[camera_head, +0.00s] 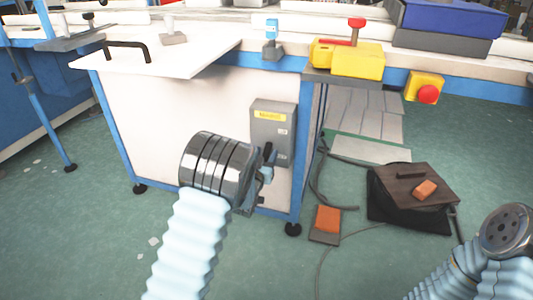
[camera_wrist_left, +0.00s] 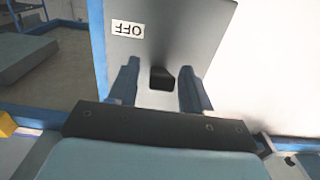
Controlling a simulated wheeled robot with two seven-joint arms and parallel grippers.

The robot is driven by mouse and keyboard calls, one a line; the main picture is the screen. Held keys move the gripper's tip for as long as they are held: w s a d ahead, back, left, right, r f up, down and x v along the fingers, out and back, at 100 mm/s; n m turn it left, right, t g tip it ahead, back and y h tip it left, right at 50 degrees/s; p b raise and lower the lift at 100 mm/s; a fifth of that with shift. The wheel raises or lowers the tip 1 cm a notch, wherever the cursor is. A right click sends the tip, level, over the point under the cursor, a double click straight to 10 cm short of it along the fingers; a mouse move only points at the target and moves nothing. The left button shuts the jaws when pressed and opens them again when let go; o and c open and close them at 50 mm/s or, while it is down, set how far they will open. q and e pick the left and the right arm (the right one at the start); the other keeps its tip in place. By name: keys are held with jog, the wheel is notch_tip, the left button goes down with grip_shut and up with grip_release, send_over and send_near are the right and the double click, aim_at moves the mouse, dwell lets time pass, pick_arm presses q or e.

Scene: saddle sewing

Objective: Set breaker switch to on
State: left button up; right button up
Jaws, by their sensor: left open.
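The breaker box (camera_head: 272,127) is a grey box with a yellow label, mounted on the white side panel of the table. My left gripper (camera_head: 268,165) is in front of its lower part and partly covers it. In the left wrist view, the grey box face (camera_wrist_left: 200,30) carries an upside-down OFF label (camera_wrist_left: 128,30). A dark switch lever (camera_wrist_left: 162,78) shows between the two open fingers of my left gripper (camera_wrist_left: 160,88), with gaps on both sides. I cannot tell the lever's exact position. My right arm ends in a round disc at the lower right, and no right gripper fingers show.
A blue-framed table (camera_head: 115,135) bears a yellow box (camera_head: 360,60) with a red lever. A yellow box with a red button (camera_head: 427,94) hangs at its right edge.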

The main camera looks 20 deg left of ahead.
pick_arm(q)
jog(key=shift+w, duration=0.7)
grip_shut()
